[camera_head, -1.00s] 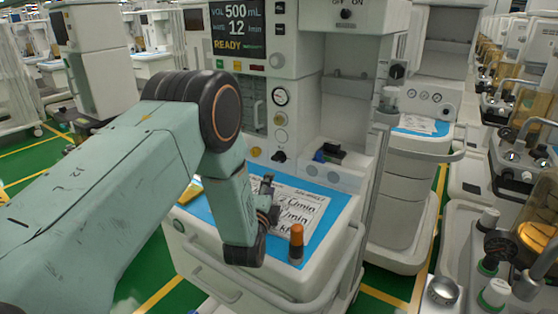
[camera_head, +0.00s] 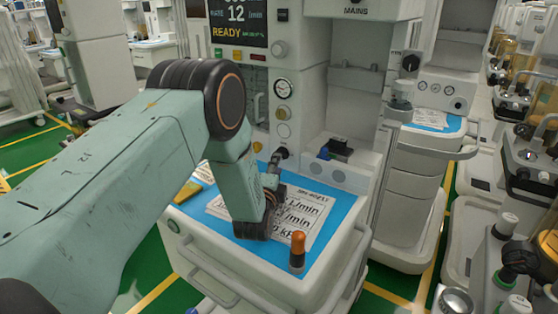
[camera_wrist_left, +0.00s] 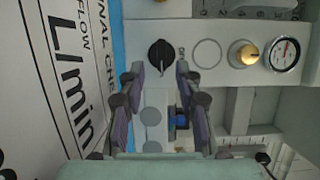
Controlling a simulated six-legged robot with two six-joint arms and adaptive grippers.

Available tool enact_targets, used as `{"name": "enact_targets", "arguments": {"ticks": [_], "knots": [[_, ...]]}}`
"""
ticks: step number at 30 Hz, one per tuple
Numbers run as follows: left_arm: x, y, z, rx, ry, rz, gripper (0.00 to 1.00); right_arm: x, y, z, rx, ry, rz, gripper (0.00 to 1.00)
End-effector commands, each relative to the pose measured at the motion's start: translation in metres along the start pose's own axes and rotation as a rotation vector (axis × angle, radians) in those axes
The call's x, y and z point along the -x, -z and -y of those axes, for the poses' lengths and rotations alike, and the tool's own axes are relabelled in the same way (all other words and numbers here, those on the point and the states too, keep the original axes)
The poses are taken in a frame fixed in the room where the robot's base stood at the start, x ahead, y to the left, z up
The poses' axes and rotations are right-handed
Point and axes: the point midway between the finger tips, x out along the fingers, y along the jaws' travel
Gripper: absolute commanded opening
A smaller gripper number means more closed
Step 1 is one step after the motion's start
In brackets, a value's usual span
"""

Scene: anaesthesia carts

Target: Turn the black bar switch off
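The black bar switch (camera_wrist_left: 160,57) is a round black knob with a raised bar and a pale mark, on the white panel in the left wrist view. Small lettering, perhaps "ON", stands to its right. In the head view the knob (camera_head: 281,153) is low on the machine's front, below the round gauges, and partly covered by the gripper. My left gripper (camera_wrist_left: 161,76) is open and empty, its fingers on either side of the switch in the picture. In the head view the left gripper (camera_head: 276,172) is just before the knob; contact cannot be told. My right gripper is out of view.
The blue-topped work surface (camera_head: 338,207) carries printed sheets (camera_head: 300,215) and an orange-capped bottle (camera_head: 298,250) near its front edge. A yellow-knobbed control (camera_wrist_left: 247,53) and a gauge (camera_wrist_left: 284,53) sit right of the switch. A black-and-blue fitting (camera_head: 336,150) stands to its right.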

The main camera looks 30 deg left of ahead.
Motion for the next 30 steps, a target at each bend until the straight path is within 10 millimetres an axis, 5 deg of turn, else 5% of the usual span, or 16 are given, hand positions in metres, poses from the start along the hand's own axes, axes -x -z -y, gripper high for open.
{"name": "enact_targets", "arguments": {"ticks": [9, 21, 30], "knots": [[-0.038, -0.001, -0.001, 0.000, 0.001, 0.000, 0.34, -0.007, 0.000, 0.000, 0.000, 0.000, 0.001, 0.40], [-0.046, -0.001, 0.000, 0.000, -0.001, 0.001, 0.34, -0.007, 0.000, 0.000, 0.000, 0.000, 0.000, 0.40], [-0.046, -0.001, 0.000, 0.000, -0.001, 0.001, 0.10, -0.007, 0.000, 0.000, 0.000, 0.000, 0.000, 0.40]]}}
